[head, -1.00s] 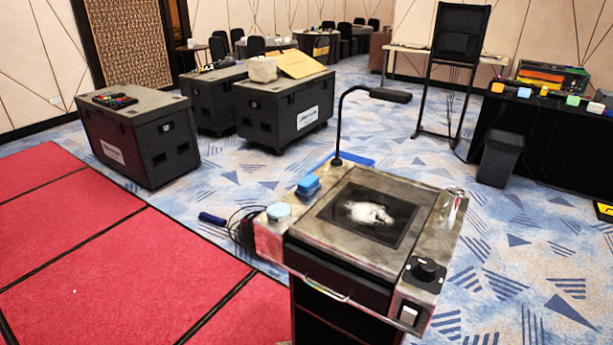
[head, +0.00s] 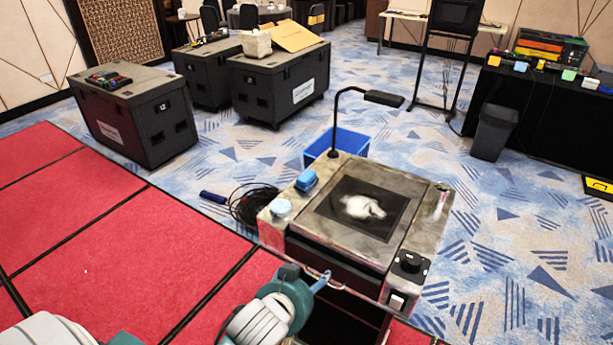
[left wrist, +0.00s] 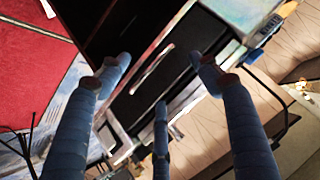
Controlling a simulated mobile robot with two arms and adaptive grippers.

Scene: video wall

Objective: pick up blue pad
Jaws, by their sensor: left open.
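The blue pad (head: 306,180) lies on the left rear part of the console top (head: 409,228), beside a dark square panel. My left gripper (head: 320,281) is low at the console's front, near the drawer handle, below and in front of the pad and apart from it. In the left wrist view my left gripper (left wrist: 160,75) has its fingers spread and empty, with the handle and dark front between them. My right gripper is out of view.
A pale blue round item (head: 281,208) sits left of the panel. A thin lamp arm (head: 335,125) rises behind the pad. A black knob (head: 411,263) is at the front right. A blue bin (head: 345,143) stands behind the console, cables (head: 255,207) to its left.

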